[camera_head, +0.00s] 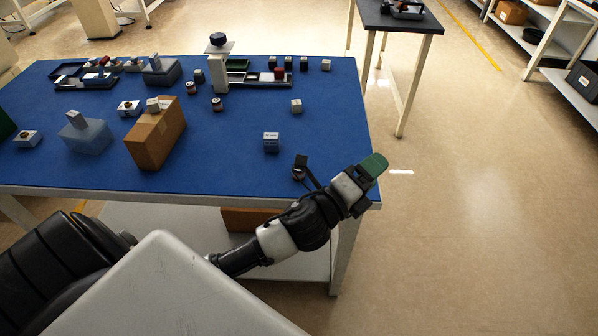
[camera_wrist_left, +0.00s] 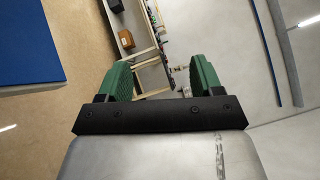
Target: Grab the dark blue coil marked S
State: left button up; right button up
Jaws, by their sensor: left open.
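I cannot pick out a dark blue coil marked S; markings are too small to read in the head view. Two small dark round parts with pale ends, a rear one (camera_head: 191,88) and a front one (camera_head: 217,104), stand mid-table and may be coils. My left gripper (camera_head: 373,168) has green fingers and reaches past the table's front right corner, away from these parts. In the left wrist view the left gripper (camera_wrist_left: 160,78) is open, with nothing between its fingers. My right gripper is not in view.
A second dark table (camera_head: 400,20) stands behind. The floor to the right is clear.

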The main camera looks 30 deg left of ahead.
pick_arm(q)
jog(key=d+r+m+g+h, duration=0.4)
jog(key=m+h, duration=0.4)
jog(key=m, duration=0.5)
jog(key=m+g+y, duration=1.3)
jog(key=m+g, duration=0.2)
jog(key=m, duration=1.7)
send_over(299, 172)
jog(key=w, duration=0.1)
jog(key=f, duration=0.6)
jog(key=shift+w+a, duration=0.2)
jog(key=shift+a, duration=0.05)
jog(key=shift+y, duration=0.3)
jog(key=f, duration=0.4)
jog(key=shift+a+f, duration=0.25)
jog(key=shift+a, duration=0.05)
jog(key=shift+s+d+f+p, duration=0.1)
jog(key=shift+f+p, duration=0.65)
jog(key=shift+f, duration=2.25)
jog(key=c, duration=1)
jog(key=shift+r, duration=0.1)
